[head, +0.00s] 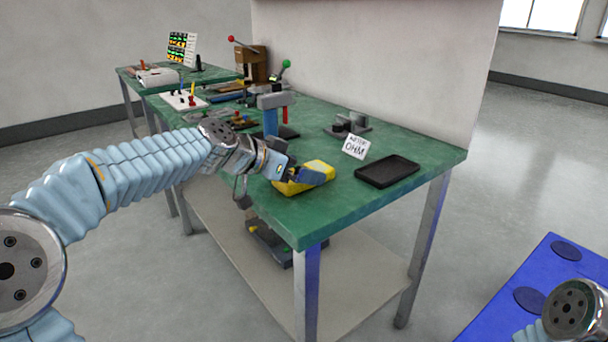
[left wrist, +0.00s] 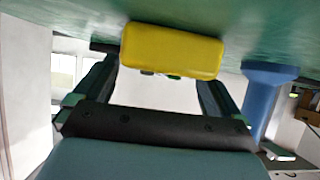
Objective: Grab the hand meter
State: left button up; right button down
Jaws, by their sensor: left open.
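The yellow hand meter (head: 305,177) lies on the green table near its front edge. It also shows as a yellow block in the left wrist view (left wrist: 172,50), against the green tabletop. My left gripper (head: 299,171) is at the meter, its fingers overlapping it in the head view. In the left wrist view the gripper (left wrist: 158,80) is open, with the meter ahead of and between the two spread fingers. I cannot tell whether the fingers touch it. My right gripper is out of view.
A black tray (head: 388,171) and a white "OHM" card (head: 355,147) lie right of the meter. A blue post with a grey head (head: 271,113) stands behind my left wrist. Lever fixtures (head: 252,62) stand farther back.

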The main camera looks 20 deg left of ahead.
pick_arm(q)
jog(key=shift+c, duration=0.3)
jog(key=c, duration=1.2)
